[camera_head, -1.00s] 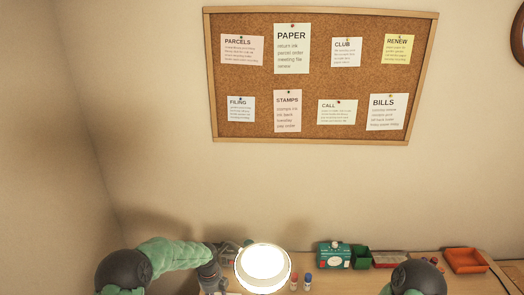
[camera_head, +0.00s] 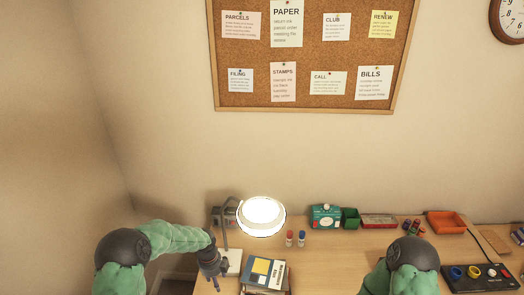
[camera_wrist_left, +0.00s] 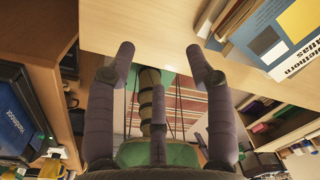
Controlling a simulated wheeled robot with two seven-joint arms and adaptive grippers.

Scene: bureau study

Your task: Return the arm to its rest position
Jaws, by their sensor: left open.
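My left arm (camera_head: 165,240) is green with a dark elbow and comes in from the left in the head view. My left gripper (camera_head: 212,268) hangs at the desk's left side, left of a stack of books.
A lit lamp (camera_head: 261,216) stands behind the books (camera_head: 263,274). Two small bottles (camera_head: 295,239), a teal box (camera_head: 326,217), trays (camera_head: 445,222) and a black panel (camera_head: 480,279) are on the wooden desk (camera_head: 335,262). A corkboard (camera_head: 305,88) hangs above.

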